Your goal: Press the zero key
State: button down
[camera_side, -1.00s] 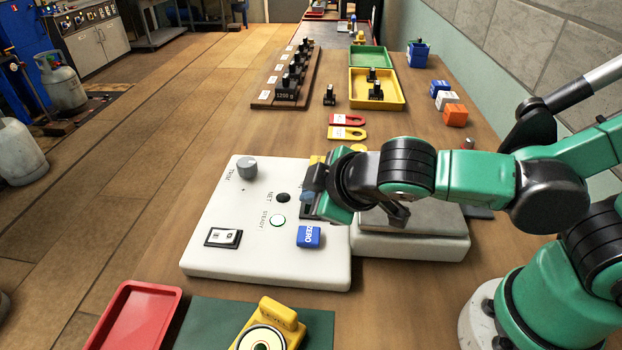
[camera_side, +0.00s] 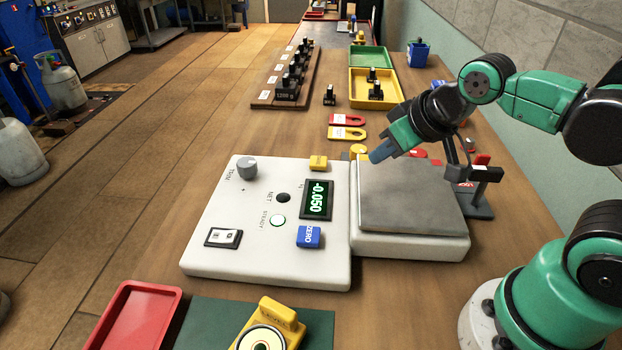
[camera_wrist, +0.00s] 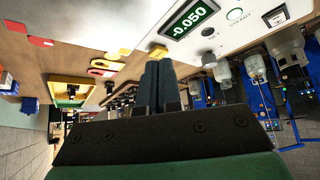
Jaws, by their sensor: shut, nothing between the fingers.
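The blue key marked ZERO (camera_side: 309,236) sits on the white scale panel (camera_side: 215,255), near its right front part, with nothing over it. The lit display (camera_side: 317,199) beside it reads -0.050 in green; it also shows in the wrist view (camera_wrist: 190,19). My gripper (camera_side: 380,153) is above the far part of the grey weighing pan (camera_side: 408,205), apart from the blue key. Its fingers (camera_wrist: 158,84) are together and empty. In the wrist view the fingers point toward a yellow key (camera_wrist: 158,53) by the display; the blue key is not seen there.
A trim knob (camera_side: 247,168), a rocker switch (camera_side: 223,237) and a steady light (camera_side: 278,221) share the panel. A black stand (camera_side: 482,190) is right of the pan. A red tray (camera_side: 135,315) and a yellow level (camera_side: 270,325) lie in front. Yellow and red tags (camera_side: 347,126) lie behind.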

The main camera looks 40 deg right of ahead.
jog(key=shift+w+a+r+m, duration=0.15)
jog(key=shift+a+r+m, duration=0.15)
jog(key=shift+a, duration=0.1)
jog(key=w+a+r+m+g, duration=0.2)
jog(key=a+r+m+g, duration=0.1)
jog(key=a, duration=0.1)
jog(key=r+m+g, duration=0.2)
jog(key=m+g, duration=0.2)
jog(key=m, duration=0.1)
send_over(308, 233)
jog(key=shift+f, duration=0.1)
notch_tip(308, 233, down, 14)
dwell(0.4)
